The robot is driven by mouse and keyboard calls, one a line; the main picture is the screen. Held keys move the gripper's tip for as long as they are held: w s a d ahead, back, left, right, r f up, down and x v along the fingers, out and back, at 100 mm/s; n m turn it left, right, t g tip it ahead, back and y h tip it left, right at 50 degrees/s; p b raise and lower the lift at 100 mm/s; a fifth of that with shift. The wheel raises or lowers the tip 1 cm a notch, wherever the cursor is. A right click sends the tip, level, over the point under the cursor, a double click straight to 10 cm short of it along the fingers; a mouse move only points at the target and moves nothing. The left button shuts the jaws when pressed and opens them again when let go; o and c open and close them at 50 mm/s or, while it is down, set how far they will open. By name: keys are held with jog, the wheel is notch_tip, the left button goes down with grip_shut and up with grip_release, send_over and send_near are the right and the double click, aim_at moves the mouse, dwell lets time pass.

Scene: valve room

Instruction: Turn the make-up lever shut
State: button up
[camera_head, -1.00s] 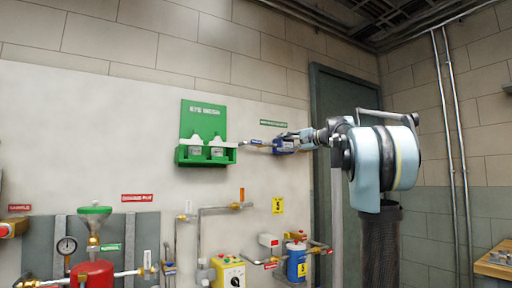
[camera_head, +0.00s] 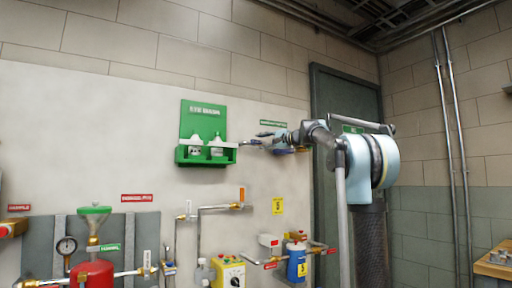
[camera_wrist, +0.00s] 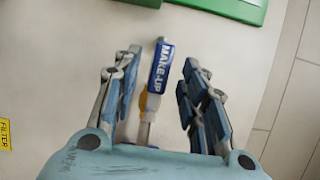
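The make-up lever (camera_wrist: 161,68) shows in the wrist view as a blue handle with white MAKE-UP lettering. It lies lengthwise along a thin pale pipe (camera_wrist: 147,133), with a small orange-yellow part beside it. My gripper (camera_wrist: 162,58) is open, with one finger on each side of the lever. Gaps show between the lever and both fingers. In the head view my gripper (camera_head: 275,140) is at the wall just right of the green eye wash station. There it hides most of the lever, and only bits of blue show.
The green eye wash station (camera_head: 203,135) with two white bottles is close left of my gripper. A yellow sign (camera_head: 278,206) is on the wall below. Further down are pipes, a yellow box (camera_head: 229,272) and a blue canister (camera_head: 296,262). A dark door (camera_head: 345,95) stands behind my arm.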

aim_at(257, 142)
jog(key=shift+x, duration=2.25)
grip_shut()
